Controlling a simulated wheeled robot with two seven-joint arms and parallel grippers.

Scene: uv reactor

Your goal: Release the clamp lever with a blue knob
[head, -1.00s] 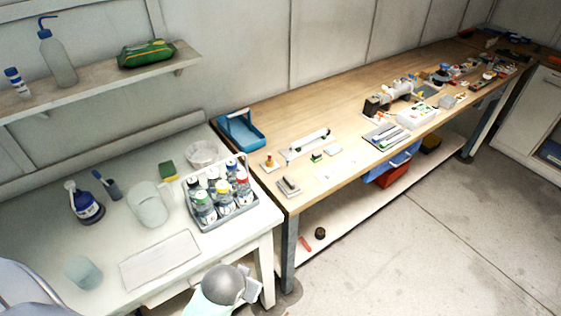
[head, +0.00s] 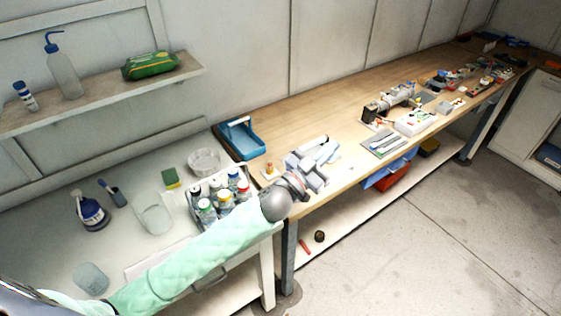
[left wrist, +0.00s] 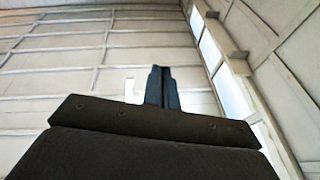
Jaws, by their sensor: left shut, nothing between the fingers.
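I cannot pick out a clamp lever with a blue knob in the head view; the fittings on the wooden bench are too small or covered. A grey cylindrical apparatus (head: 396,97) with a dark end block lies further along the bench. My left gripper (head: 328,150) is over the near end of the wooden bench and covers some of the small fittings there. Its fingers (left wrist: 162,88) are together and empty in the left wrist view, against the wall and ceiling. My right gripper is not in view.
A blue tray (head: 241,138) stands at the bench's back left corner. A bottle rack (head: 220,229) on the white table is partly behind my left arm. A flat grey plate with tools (head: 384,143) and a white box (head: 416,122) lie to the right. The bench's back strip is clear.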

